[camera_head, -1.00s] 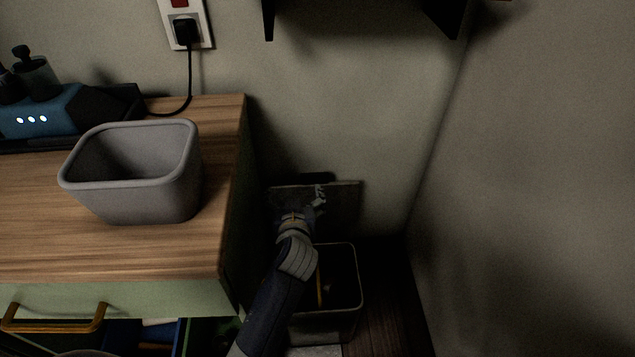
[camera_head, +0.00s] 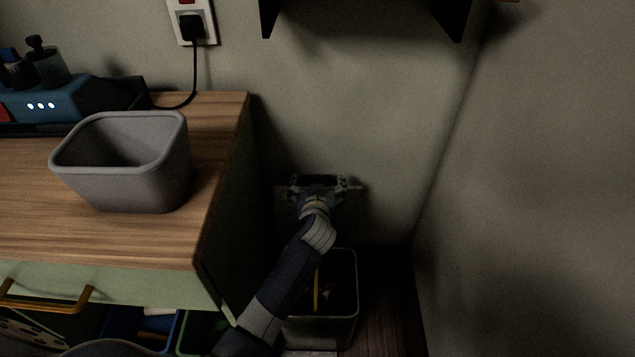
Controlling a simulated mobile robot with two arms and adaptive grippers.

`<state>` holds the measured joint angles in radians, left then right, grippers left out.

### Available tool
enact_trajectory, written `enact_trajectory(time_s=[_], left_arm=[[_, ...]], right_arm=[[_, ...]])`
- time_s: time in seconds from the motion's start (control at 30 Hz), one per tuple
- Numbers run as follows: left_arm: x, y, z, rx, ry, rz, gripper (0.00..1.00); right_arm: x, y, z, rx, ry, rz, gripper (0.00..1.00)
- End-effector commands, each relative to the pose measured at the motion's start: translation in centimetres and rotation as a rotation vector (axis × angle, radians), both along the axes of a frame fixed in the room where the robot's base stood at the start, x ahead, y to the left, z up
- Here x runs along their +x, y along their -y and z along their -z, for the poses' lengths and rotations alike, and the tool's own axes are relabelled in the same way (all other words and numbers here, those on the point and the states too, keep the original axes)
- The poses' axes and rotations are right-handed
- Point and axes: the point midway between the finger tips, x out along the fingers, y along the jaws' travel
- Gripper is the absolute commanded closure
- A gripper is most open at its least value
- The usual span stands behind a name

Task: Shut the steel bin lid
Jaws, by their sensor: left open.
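The steel bin (camera_head: 335,331) stands on the floor between the counter and the right wall, open at the top. Its lid (camera_head: 349,218) stands raised at the back, close to the wall, dim and partly hidden by my arm. My left gripper (camera_head: 322,183) is open and spread across the lid's upper edge; I cannot tell whether it touches the lid. My left arm crosses in front of the bin's left side. A thin yellow item (camera_head: 316,290) shows inside the bin. My right gripper is not in view.
A wooden counter (camera_head: 100,235) stands at the left, with a grey tub (camera_head: 125,187) and a blue device (camera_head: 50,107) on it. A dark shelf bracket (camera_head: 445,20) hangs above. Dark floor lies right of the bin.

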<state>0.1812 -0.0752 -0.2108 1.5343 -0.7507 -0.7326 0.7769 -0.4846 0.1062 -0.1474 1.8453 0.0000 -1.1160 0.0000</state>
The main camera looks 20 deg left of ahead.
Motion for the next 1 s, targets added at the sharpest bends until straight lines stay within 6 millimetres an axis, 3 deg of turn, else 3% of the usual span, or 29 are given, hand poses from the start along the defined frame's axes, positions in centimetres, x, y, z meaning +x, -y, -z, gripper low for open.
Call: enact_trajectory(time_s=[0.2, 0.57, 0.63, 0.87, 1.0], left_arm=[[2.0, -0.6, 1.0, 0.001, 0.000, -0.001, 0.13], [2.5, -0.8, 1.1, -0.001, 0.000, 0.000, 0.13], [2.5, -0.8, 1.1, -0.001, 0.000, 0.000, 0.22], [2.5, -0.8, 1.1, 0.000, 0.000, 0.000, 0.75], [2.5, -0.8, 1.1, 0.000, 0.000, -0.001, 0.77]], right_arm=[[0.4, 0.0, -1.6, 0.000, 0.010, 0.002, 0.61], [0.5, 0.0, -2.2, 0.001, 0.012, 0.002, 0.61], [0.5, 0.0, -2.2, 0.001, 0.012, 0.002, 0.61], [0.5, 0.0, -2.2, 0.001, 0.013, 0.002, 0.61], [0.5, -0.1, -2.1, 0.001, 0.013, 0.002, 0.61]])
